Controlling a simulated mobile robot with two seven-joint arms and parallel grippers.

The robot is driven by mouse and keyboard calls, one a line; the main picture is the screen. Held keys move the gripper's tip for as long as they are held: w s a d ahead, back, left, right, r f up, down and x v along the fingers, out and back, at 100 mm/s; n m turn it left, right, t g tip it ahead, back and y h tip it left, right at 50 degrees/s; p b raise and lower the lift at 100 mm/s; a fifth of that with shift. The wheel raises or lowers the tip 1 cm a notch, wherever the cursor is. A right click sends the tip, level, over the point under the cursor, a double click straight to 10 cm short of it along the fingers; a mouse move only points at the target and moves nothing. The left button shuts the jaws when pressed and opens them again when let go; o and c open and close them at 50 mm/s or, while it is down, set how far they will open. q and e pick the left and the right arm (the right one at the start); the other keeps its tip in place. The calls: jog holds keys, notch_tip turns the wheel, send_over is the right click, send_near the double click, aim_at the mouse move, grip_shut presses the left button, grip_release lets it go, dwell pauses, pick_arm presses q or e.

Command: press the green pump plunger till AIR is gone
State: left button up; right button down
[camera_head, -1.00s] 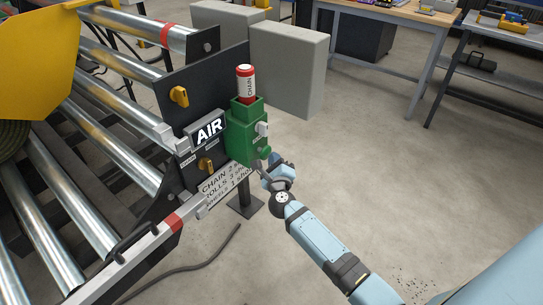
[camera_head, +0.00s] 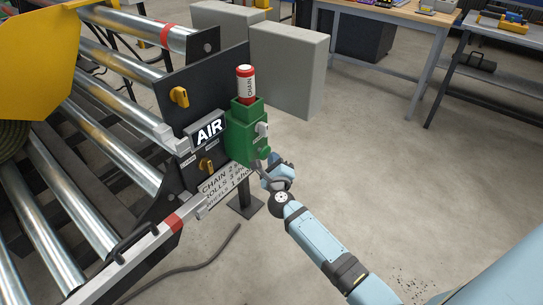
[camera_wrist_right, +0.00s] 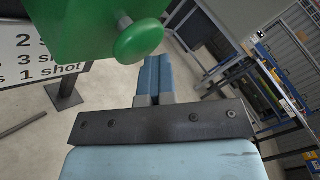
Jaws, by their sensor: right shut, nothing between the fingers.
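The green pump box (camera_head: 240,137) stands upright at the corner of the roller machine, with a red-and-white CHAIN cartridge (camera_head: 246,84) in its top. Its round green plunger knob (camera_head: 264,153) sticks out low on the right side; in the right wrist view the knob (camera_wrist_right: 139,41) is large and close. The AIR sign (camera_head: 209,131) beside the pump shows white letters on a dark face. My right gripper (camera_head: 265,168) is just below and beside the knob, shut and empty; its blue fingers (camera_wrist_right: 158,76) show together in the wrist view. Contact with the knob cannot be told. My left gripper is not in view.
A label plate (camera_head: 221,187) lists CHAIN, ROLLS and another line with shots. Yellow knobs (camera_head: 179,97) sit on the dark panel. Metal rollers (camera_head: 115,147) fill the left. A grey box (camera_head: 289,69) stands behind the pump. Open floor lies to the right.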

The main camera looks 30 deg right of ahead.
jog(key=shift+s+d+p, duration=0.2)
jog(key=shift+s+d, duration=0.05)
jog(key=shift+s, duration=0.45)
jog(key=shift+s+d+p, duration=0.2)
jog(key=shift+s+d, duration=0.05)
jog(key=shift+s, duration=0.4)
jog(key=s, duration=0.1)
jog(key=s+d, duration=0.1)
jog(key=s, duration=0.1)
jog(key=s+d+p, duration=0.1)
jog(key=shift+s, duration=0.3)
